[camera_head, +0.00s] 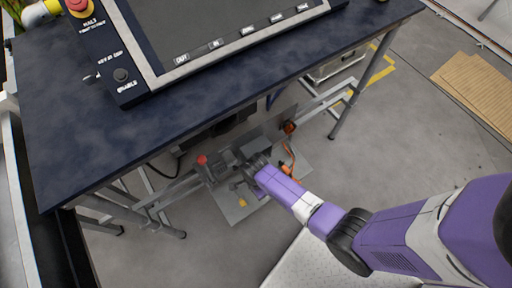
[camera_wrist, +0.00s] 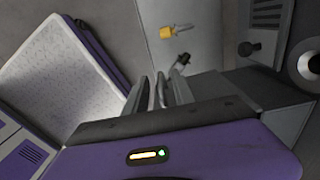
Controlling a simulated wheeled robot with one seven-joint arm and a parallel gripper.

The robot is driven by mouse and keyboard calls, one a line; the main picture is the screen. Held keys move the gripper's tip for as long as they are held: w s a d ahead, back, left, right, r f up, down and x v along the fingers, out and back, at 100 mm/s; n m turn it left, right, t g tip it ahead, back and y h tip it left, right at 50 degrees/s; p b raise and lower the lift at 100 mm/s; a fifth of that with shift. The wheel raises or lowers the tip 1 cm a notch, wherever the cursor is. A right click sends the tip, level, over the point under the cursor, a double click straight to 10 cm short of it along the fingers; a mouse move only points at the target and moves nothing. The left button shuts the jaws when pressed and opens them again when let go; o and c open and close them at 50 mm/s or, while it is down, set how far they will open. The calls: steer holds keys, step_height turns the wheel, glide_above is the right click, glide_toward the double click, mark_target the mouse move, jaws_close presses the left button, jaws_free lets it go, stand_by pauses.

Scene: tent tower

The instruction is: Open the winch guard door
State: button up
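A grey winch assembly (camera_head: 222,166) sits on a metal rail under the dark table, with a red knob on top and orange parts to its right. I cannot clearly tell which of its grey panels is the guard door. My gripper (camera_head: 254,165) is at the assembly's front, reaching in from the lower right, and hides part of it. In the wrist view my gripper fingers (camera_wrist: 160,90) are upright grey plates close together; whether anything is between them is unclear.
The dark table (camera_head: 100,130) overhangs the winch, with a control panel (camera_head: 210,55) on top. Table legs (camera_head: 350,100) stand at both sides. A grey plate (camera_head: 232,208) lies below the winch. Wooden boards (camera_head: 478,88) lie far right. The floor between is clear.

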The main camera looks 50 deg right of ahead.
steer(key=shift+r+p, duration=0.45)
steer(key=shift+r, duration=2.55)
